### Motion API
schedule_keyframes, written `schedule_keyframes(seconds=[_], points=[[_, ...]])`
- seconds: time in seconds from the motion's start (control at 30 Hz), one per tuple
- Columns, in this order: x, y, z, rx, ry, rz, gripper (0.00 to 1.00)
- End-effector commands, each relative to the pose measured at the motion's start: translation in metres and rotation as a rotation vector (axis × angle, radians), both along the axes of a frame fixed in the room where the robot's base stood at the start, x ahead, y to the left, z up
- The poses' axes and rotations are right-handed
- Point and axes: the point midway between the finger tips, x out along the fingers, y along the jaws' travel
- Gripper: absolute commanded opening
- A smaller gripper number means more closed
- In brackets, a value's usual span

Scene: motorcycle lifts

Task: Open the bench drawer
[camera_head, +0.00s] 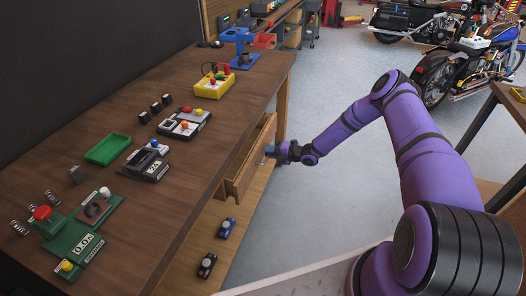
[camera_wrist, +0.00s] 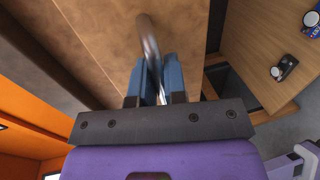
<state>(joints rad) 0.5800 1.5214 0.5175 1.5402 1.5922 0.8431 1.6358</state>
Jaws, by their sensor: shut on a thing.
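The wooden bench drawer (camera_head: 249,166) hangs under the right edge of the brown workbench (camera_head: 108,205). It appears partly pulled out, its front standing clear of the bench side. My gripper (camera_head: 272,151) is at the drawer front. In the wrist view, the blue fingers of my gripper (camera_wrist: 155,82) are closed around the curved metal handle (camera_wrist: 148,38), which stands out from the brown drawer front (camera_wrist: 190,35). The lower end of the handle is partly hidden between the fingers. The drawer's contents cannot be made out.
A lower shelf (camera_head: 190,255) under the bench carries two small devices (camera_head: 226,228). On the benchtop are a green tray (camera_head: 108,149), a yellow button box (camera_head: 214,84) and a blue stand (camera_head: 240,48). Grey floor (camera_head: 330,90) is open right of the drawer; motorcycles (camera_head: 460,72) stand beyond.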

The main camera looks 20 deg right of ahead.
Motion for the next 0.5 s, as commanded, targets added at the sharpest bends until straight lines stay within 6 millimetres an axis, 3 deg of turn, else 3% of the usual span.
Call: schedule_keyframes(seconds=[0.5], points=[[-0.082, -0.115, 0.0, -0.002, 0.001, -0.005, 0.0]])
